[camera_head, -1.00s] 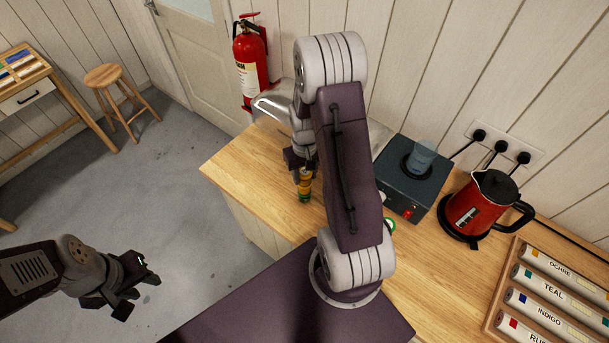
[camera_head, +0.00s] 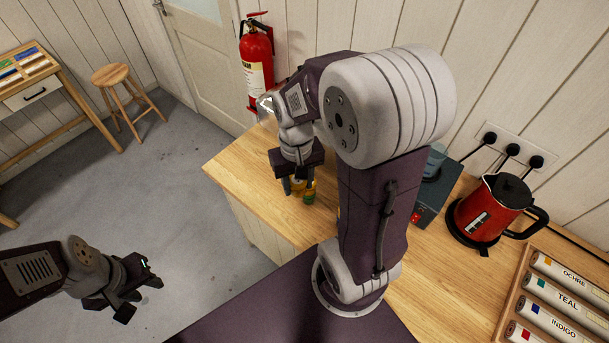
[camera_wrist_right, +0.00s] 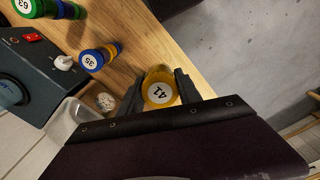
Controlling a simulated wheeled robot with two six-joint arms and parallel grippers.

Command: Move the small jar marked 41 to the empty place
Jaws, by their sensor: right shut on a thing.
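The small jar marked 41 (camera_wrist_right: 160,94) is yellow, with its white number label facing the camera in the right wrist view. My right gripper (camera_wrist_right: 160,82) is shut on it, one dark finger on each side. In the head view my right gripper (camera_head: 297,178) is over the bench's left part, and a yellow bit of the jar shows below it. I cannot tell whether the jar touches the bench. My left gripper (camera_head: 138,288) is open and empty over the floor at the lower left. I cannot make out the empty place.

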